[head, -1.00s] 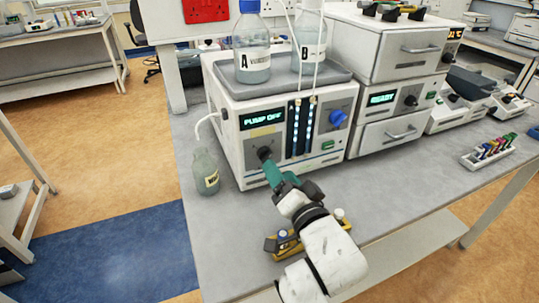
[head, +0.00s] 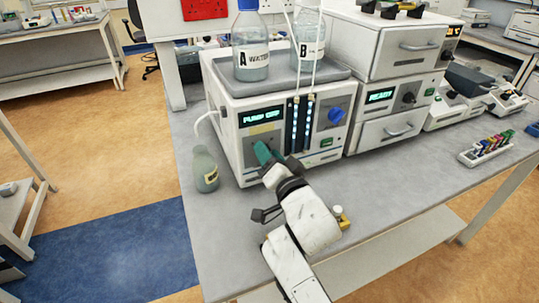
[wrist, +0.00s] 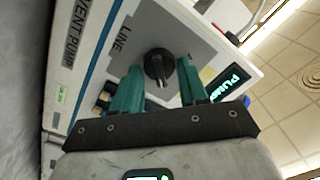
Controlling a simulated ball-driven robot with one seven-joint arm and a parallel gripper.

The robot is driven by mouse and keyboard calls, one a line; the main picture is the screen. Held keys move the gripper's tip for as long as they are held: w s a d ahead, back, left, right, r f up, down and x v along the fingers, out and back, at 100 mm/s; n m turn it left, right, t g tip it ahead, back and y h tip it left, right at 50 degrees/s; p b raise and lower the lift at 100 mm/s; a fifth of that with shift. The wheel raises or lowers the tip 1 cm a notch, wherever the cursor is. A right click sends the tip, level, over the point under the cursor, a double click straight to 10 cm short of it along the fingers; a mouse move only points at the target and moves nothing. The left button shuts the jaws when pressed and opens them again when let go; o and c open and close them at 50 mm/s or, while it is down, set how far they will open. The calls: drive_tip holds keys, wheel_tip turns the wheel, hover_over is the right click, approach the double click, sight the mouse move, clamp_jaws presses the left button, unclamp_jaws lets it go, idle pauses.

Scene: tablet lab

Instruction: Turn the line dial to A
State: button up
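The line dial (wrist: 160,67) is a round black knob with a ridge, on a grey panel marked LINE on the white pump (wrist: 225,45). In the wrist view, my gripper (wrist: 159,72) is open, with one teal finger on each side of the dial and gaps showing between. I cannot tell how far the fingertips reach along the knob. In the head view, my gripper (head: 263,153) is at the lower left of the pump front (head: 240,150) and hides the dial. The pump's display (head: 263,116) reads PUMP OFF.
Bottle A (head: 251,60) and bottle B (head: 306,50) stand on the pump. A small waste bottle (head: 206,172) stands left of the pump, near my gripper. A blue knob (head: 336,115) is on the pump's right side. The bench front (head: 390,185) is mostly clear.

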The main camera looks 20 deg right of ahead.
drive_tip(key=c, duration=0.6)
drive_tip(key=shift+c, duration=0.2)
drive_tip(key=shift+a+n+p, duration=0.15)
drive_tip(key=shift+n+p, duration=0.5)
drive_tip(key=shift+n, duration=2.35)
drive_tip(key=shift+a+n+p, duration=0.15)
drive_tip(key=shift+n+p, duration=0.55)
drive_tip(key=shift+n, duration=2.3)
drive_tip(key=shift+a+n+p, duration=0.15)
drive_tip(key=shift+n+p, duration=0.5)
drive_tip(key=shift+n, duration=2.35)
